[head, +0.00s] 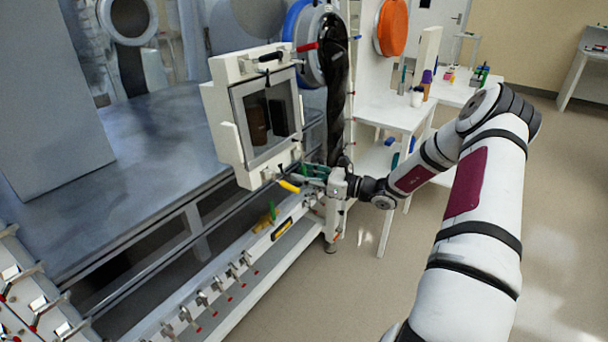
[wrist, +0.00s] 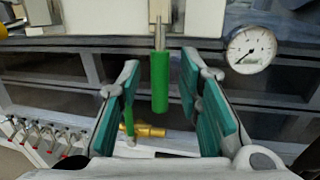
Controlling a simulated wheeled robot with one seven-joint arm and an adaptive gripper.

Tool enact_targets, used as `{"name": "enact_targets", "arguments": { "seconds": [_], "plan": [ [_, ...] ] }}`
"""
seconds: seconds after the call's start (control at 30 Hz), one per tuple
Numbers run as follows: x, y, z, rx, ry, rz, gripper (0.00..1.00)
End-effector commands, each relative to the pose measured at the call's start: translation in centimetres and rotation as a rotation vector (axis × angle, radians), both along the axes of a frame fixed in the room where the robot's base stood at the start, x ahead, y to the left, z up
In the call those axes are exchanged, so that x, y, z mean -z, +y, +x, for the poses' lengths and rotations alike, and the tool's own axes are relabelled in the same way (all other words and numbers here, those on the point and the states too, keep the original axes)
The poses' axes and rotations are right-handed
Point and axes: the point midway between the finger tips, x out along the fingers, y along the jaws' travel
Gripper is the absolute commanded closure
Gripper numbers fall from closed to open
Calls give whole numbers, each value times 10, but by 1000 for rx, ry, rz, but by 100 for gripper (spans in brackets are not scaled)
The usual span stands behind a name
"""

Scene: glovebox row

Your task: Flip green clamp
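The green clamp's handle (wrist: 159,82) hangs straight down from a metal rod below a white frame in the wrist view. It lies between the two teal-padded fingers of my gripper (wrist: 165,110), with a gap on each side. My gripper is open. In the head view my gripper (head: 314,175) is at the lower right corner of the white framed window door (head: 225,119).
A yellow clamp handle (head: 289,187) is just left of my gripper. A brass fitting (wrist: 150,130) lies below the green handle. A round gauge (wrist: 248,50) is at right.

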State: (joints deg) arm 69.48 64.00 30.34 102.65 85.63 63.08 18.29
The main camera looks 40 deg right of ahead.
Motion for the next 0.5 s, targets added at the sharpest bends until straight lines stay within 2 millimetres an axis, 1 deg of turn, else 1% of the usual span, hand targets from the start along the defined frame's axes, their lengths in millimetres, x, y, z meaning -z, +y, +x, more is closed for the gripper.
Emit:
{"name": "enact_targets", "arguments": {
  "seconds": [0.03, 0.13, 0.17, 0.5],
  "plan": [
    [0, 0, 0, 0, 0, 0, 74],
    [0, 0, 0, 0, 0, 0, 97],
    [0, 0, 0, 0, 0, 0, 100],
    [-1, 0, -1, 0, 10, -5, 100]
  ]
}}
